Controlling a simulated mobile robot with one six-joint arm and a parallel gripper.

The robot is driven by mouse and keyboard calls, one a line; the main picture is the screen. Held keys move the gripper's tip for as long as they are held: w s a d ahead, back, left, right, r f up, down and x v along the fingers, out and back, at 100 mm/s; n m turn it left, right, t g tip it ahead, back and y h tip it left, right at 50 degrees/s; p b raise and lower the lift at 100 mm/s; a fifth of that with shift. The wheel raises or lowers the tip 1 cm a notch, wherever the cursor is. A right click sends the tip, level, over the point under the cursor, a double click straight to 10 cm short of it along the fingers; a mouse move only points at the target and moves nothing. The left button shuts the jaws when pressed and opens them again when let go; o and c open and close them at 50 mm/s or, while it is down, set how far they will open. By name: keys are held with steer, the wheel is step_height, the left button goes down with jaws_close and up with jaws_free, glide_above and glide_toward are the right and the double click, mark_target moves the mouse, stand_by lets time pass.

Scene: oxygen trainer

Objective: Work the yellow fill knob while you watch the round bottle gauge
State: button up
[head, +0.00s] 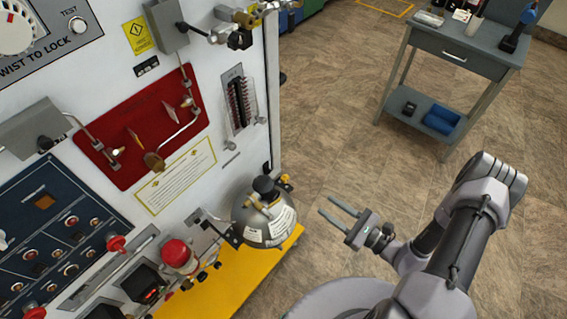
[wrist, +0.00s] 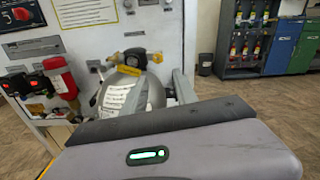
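The round silver bottle (head: 268,228) with white labels hangs at the lower right of the white panel; it also shows in the wrist view (wrist: 148,95). A black cap (head: 264,186) sits on top. A small yellow part (head: 285,179), which looks like the fill knob, is at the bottle's upper right. Yellow also shows beside the black top in the wrist view (wrist: 155,57). I cannot make out the round gauge's face. My gripper (head: 323,204) is open and empty, to the right of the bottle and apart from it. Its housing covers the lower wrist view.
The white panel (head: 105,75) carries a red plate (head: 140,135), levers and a red-capped valve (head: 177,252). A yellow base (head: 230,275) lies under the bottle. A grey cart (head: 420,80) stands at the upper right. The floor between cart and panel is clear.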

mark_target(287, 180)
steer(key=b+x, duration=0.1)
steer(key=x, duration=0.6)
steer(key=b+x, duration=0.2)
steer(key=x, duration=0.5)
steer(key=shift+s+a, duration=0.25)
steer(key=shift+w+a, duration=0.45)
jaws_close()
